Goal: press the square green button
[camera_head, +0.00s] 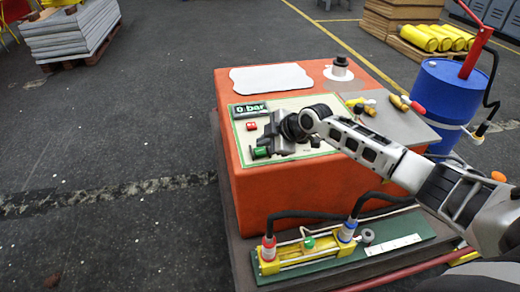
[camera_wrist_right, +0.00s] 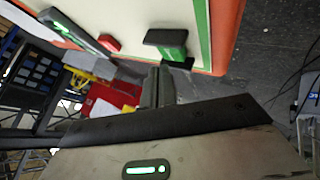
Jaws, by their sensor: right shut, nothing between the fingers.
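The square green button (camera_head: 260,152) is at the near left corner of the pale control panel on top of the orange box. In the right wrist view the green button (camera_wrist_right: 170,42) is a green block with a dark face, just past the fingertips. My right gripper (camera_head: 268,142) is over the panel, close to the right side of the green button. In the wrist view its shut fingers (camera_wrist_right: 158,84) hold nothing and point towards the button; I cannot tell whether they touch it. My left gripper is not in view.
A red button (camera_head: 251,126) and a display reading "0.bar" (camera_head: 249,109) are beyond the green button. Yellow and red parts (camera_head: 362,104) lie on a grey plate to the right. A yellow cylinder with hoses (camera_head: 308,254) lies in front of the orange box (camera_head: 300,197). A blue barrel (camera_head: 445,95) stands right.

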